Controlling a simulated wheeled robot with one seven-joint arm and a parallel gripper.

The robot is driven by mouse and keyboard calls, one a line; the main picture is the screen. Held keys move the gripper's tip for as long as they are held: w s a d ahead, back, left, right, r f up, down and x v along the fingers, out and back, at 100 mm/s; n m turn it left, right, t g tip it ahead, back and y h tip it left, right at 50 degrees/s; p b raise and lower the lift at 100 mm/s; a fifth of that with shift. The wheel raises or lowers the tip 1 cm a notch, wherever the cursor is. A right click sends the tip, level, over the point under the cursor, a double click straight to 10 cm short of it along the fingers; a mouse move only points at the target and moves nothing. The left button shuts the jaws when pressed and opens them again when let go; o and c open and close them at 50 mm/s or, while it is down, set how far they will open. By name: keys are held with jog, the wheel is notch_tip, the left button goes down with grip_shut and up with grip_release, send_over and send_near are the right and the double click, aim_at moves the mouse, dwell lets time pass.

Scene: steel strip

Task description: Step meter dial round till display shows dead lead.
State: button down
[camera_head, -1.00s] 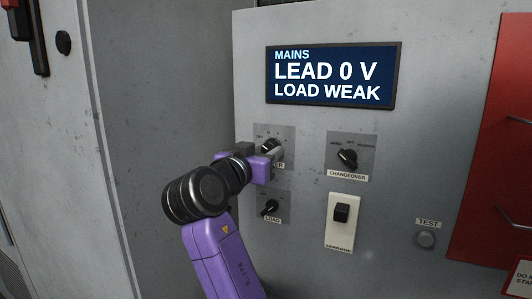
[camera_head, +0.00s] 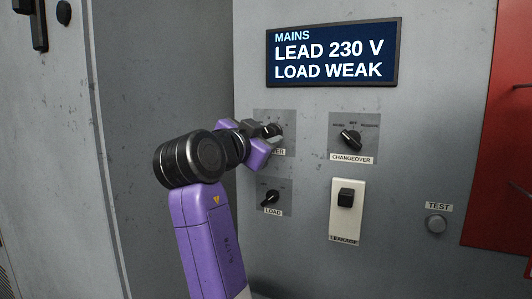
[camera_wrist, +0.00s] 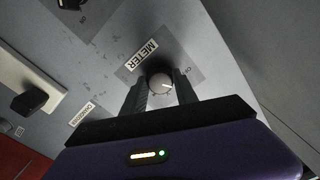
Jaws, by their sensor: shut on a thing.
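The changeover switch (camera_head: 351,139) is right of the meter dial, and the load switch (camera_head: 270,197) is below it. A black leakage rocker (camera_head: 346,198) and a round test button (camera_head: 436,224) are lower right. A red panel (camera_head: 492,150) stands at the right edge.

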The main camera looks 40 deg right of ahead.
jog(key=shift+m+b, duration=1)
jog(key=shift+m, duration=0.1)
jog(key=c, duration=0.9)
grip_release()
jog(key=shift+c, duration=0.2)
jog(key=b+v, duration=0.1)
jog(key=v, duration=0.7)
